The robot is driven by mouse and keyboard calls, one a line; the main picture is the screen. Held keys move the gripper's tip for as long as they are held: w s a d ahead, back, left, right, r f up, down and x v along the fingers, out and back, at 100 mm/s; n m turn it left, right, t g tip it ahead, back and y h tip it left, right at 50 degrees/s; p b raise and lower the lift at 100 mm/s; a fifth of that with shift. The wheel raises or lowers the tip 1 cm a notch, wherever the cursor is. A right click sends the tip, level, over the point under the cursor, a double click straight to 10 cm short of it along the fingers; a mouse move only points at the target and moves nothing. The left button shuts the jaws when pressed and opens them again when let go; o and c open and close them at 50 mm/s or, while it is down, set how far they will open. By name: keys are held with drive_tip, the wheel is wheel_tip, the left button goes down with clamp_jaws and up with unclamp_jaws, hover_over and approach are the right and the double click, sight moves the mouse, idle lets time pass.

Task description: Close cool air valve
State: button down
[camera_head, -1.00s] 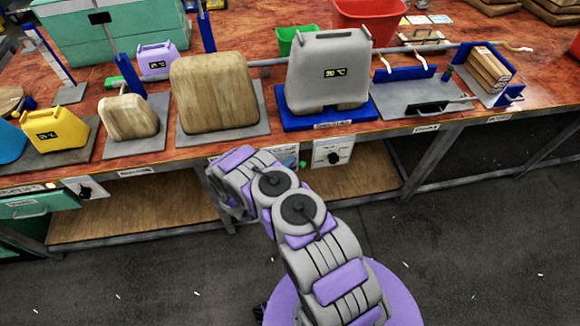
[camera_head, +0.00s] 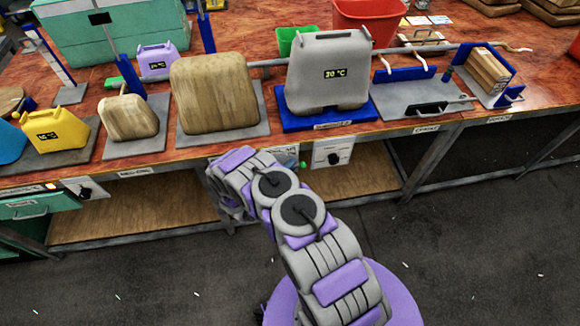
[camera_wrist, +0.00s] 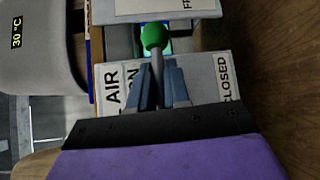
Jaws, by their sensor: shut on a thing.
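The cool air valve shows in the wrist view as a lever with a green ball knob (camera_wrist: 155,37) on a thin grey stem. Its white panel (camera_wrist: 200,72) has a partly covered label with "AIR" at the left and "CLOSED" at the right. The lever stands between these labels. My gripper (camera_wrist: 160,75) has its two blue-grey fingers closed around the stem, just below the knob. In the head view the valve is mostly hidden behind my arm, under the bench edge, and the fingertips cannot be made out.
A grey canister (camera_head: 328,75) reading 30 °C stands on a blue base above the valve. A dial panel (camera_head: 332,153) is just right of my arm. Wooden blocks (camera_head: 213,93) stand to the left. The floor in front of the bench is clear.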

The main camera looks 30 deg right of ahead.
drive_tip(key=shift+f, duration=0.1)
drive_tip(key=shift+a+f+m+y+p, duration=0.1)
drive_tip(key=shift+f+m+y+p, duration=0.35)
drive_tip(key=shift+m+y+p, duration=0.35)
drive_tip(key=w+a+f+m+t+y+p, duration=0.1)
drive_tip(key=a+f+m+y+p, duration=0.4)
drive_tip(key=y+p, duration=0.3)
drive_tip(key=shift+w+a+f+m+y, duration=0.35)
drive_tip(key=shift+a+m+y, duration=0.35)
drive_tip(key=shift+y, duration=1.3)
drive_tip(key=c, duration=1.2)
unclamp_jaws()
drive_tip(key=shift+w+f, duration=0.1)
drive_tip(key=shift+r, duration=0.2)
